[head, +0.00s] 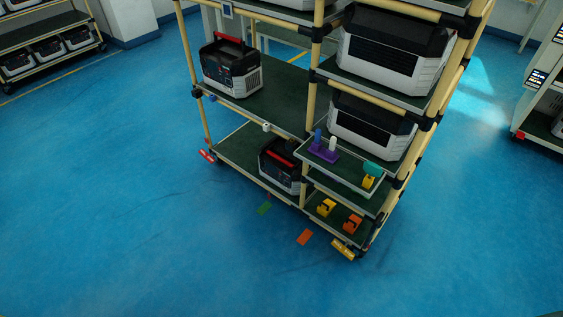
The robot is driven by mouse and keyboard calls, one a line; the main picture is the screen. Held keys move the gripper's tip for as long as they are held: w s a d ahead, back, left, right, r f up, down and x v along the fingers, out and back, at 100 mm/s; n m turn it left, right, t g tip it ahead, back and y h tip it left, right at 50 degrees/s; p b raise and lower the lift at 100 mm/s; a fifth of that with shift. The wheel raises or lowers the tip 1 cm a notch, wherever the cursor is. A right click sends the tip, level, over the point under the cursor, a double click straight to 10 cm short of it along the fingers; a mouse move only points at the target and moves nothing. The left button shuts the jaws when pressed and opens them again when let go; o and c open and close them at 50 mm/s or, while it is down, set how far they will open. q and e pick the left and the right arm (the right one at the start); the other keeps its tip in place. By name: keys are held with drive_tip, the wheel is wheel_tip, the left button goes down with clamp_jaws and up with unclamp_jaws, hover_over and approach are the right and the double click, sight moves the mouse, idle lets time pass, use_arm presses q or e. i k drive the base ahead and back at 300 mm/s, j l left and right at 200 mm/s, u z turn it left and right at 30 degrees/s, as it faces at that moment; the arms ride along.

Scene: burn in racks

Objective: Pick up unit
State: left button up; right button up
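Several box-shaped units stand on a pipe-frame rack. A black and grey unit with a red handle (231,68) sits on the left middle shelf. A similar unit with a red handle (281,163) sits on the lower left shelf, partly hidden by a rack post. Two larger white units with black fronts, an upper one (392,55) and a lower one (370,127), sit on the right side of the rack. Which of these the task calls the unit I cannot tell. Neither of my grippers shows in the head view.
The rack's left middle shelf (275,100) has bare room beside its unit. A small tray (343,180) holds purple, blue, white and teal pieces. Yellow and orange pieces (352,223) lie below. Surrounding blue floor is clear.

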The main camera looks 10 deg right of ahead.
sight(240, 76)
drive_tip(key=z, duration=0.25)
drive_tip(key=i+j+z, duration=0.15)
drive_tip(key=z, duration=0.2)
drive_tip(key=i+j+z, duration=0.1)
drive_tip(key=j+z, duration=0.15)
drive_tip(key=z, duration=0.15)
drive_tip(key=i+j+z, duration=0.1)
drive_tip(key=j+z, duration=0.25)
drive_tip(key=l, duration=0.15)
